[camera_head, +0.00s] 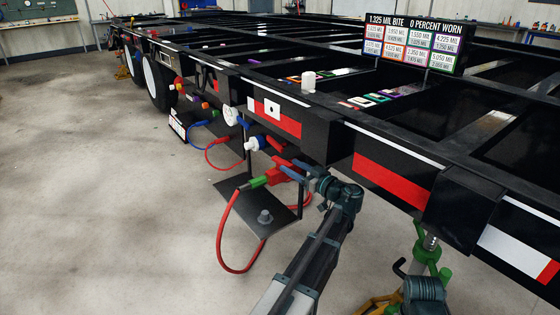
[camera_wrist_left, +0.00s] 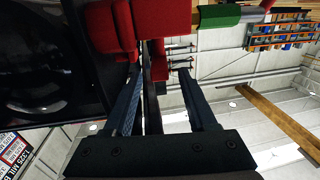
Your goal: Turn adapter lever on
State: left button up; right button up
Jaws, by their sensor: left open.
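A red adapter (camera_head: 288,172) with a green fitting (camera_head: 258,182) and a red hose (camera_head: 223,222) sits below the trailer frame's side in the head view. My left gripper (camera_head: 311,176) is at the adapter's right end, with its arm rising from the bottom. In the left wrist view, the red adapter body (camera_wrist_left: 110,28) and green fitting (camera_wrist_left: 217,15) are at the top. A narrow red part (camera_wrist_left: 158,62), perhaps the lever, lies between or just beyond the open fingers of the left gripper (camera_wrist_left: 163,75). I cannot tell whether the fingers touch it.
The black trailer frame (camera_head: 397,150) with red and white stripes runs along the right, close above my left arm. A dark plate (camera_head: 262,213) hangs below the adapter. Blue and white connectors (camera_head: 255,143) are just to its left. Floor at left is clear.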

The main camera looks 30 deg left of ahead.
aim_at(280, 159)
pick_arm(q)
jog(key=shift+x, duration=3.15)
jog(key=shift+c, duration=0.3)
grip_shut()
